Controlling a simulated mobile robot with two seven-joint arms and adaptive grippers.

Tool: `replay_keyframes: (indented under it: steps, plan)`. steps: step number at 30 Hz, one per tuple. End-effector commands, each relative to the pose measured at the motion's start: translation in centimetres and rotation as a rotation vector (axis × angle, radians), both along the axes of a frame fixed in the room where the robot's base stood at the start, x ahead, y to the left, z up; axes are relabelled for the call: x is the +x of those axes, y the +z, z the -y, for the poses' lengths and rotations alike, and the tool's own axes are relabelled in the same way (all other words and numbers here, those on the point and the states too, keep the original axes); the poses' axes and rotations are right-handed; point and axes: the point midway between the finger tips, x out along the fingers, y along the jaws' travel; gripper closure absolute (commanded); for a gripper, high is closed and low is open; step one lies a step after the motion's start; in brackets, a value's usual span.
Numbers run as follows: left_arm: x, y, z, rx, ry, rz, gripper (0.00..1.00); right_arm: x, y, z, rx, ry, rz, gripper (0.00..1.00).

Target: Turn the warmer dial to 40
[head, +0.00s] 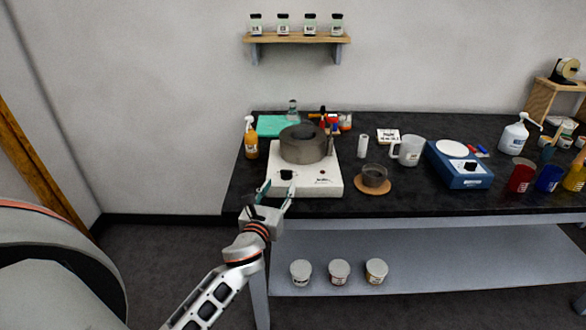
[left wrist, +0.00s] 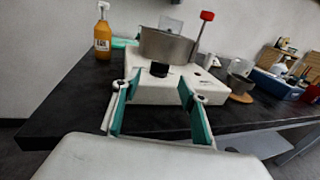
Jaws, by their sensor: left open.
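The warmer (head: 320,183) is a white box on the black bench, with a dark grey pot (head: 304,146) on top. Its black dial (head: 287,174) is on the front left of the warmer. In the left wrist view the dial (left wrist: 159,69) shows between and beyond the fingers. My left gripper (head: 276,190) is at the warmer's front edge, with its green-padded fingers open on either side of the dial's line. It also shows open in the left wrist view (left wrist: 159,108). The dial's markings are too small to read. My right gripper is not in view.
An orange bottle (head: 251,140) stands left of the warmer. A small dark cup (head: 374,175) on a wooden coaster and a white jug (head: 408,151) stand to the right. A blue scale (head: 459,168) is farther right. Several white tubs, one at the left (head: 300,272), sit on the lower shelf.

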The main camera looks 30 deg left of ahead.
Motion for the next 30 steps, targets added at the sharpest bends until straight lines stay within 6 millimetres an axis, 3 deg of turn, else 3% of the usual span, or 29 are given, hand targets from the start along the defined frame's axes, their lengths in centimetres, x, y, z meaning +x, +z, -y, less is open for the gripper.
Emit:
replay_keyframes:
  steps: [8,21,30]
  plan:
    - [0.8,0.3,-0.4,0.021,0.005,-0.001,0.57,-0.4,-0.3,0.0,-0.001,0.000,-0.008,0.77]
    - [6.6,0.2,-2.0,0.019,0.004,0.000,0.57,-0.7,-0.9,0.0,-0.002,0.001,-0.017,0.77]
    - [7.6,0.2,-2.4,0.018,0.004,-0.001,0.57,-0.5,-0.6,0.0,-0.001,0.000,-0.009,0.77]
